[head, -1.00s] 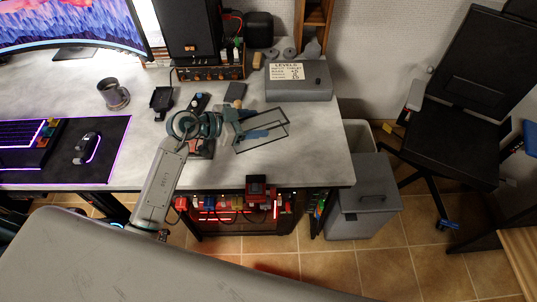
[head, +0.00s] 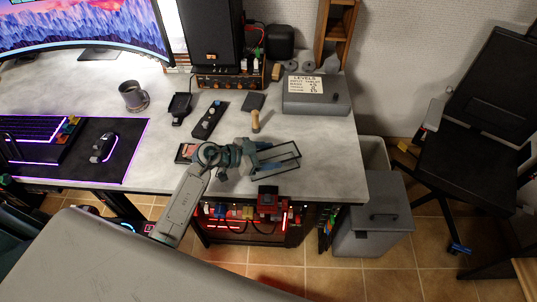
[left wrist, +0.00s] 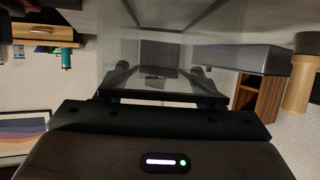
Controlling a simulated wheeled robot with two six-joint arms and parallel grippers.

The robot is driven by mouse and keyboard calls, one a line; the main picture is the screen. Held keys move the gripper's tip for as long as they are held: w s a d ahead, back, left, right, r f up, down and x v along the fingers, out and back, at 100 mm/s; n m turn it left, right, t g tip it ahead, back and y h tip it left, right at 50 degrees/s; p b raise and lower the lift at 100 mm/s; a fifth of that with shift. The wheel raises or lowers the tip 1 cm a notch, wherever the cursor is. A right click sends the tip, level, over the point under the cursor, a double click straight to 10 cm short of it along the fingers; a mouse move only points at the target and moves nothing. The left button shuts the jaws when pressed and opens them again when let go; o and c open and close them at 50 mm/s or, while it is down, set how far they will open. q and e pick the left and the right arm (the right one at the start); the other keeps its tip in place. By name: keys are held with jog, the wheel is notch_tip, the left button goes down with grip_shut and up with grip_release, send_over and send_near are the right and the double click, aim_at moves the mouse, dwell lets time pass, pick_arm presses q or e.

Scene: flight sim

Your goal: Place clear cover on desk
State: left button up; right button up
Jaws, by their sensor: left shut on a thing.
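The clear cover (head: 287,160) is a see-through box with thin dark edges, over the front right part of the desk (head: 328,160) in the head view. My left gripper (head: 262,157) is shut on its left side. I cannot tell whether the cover touches the desk or hangs just above it. In the left wrist view the clear cover (left wrist: 205,50) fills the upper middle, with its dark lower edge between the fingers (left wrist: 160,90). My right gripper is not in view.
A grey box labelled LEVELS (head: 315,98), a wooden-handled tool (head: 255,121), a black remote-like device (head: 209,120) and a mug (head: 133,96) stand on the desk. A red-screened item (head: 186,152) lies beside my gripper. Bare desk lies right of the cover; a grey bin (head: 375,220) stands below.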

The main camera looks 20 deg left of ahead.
pick_arm(q)
jog(key=o, duration=1)
jog(key=b+v, duration=0.1)
jog(key=v, duration=1.1)
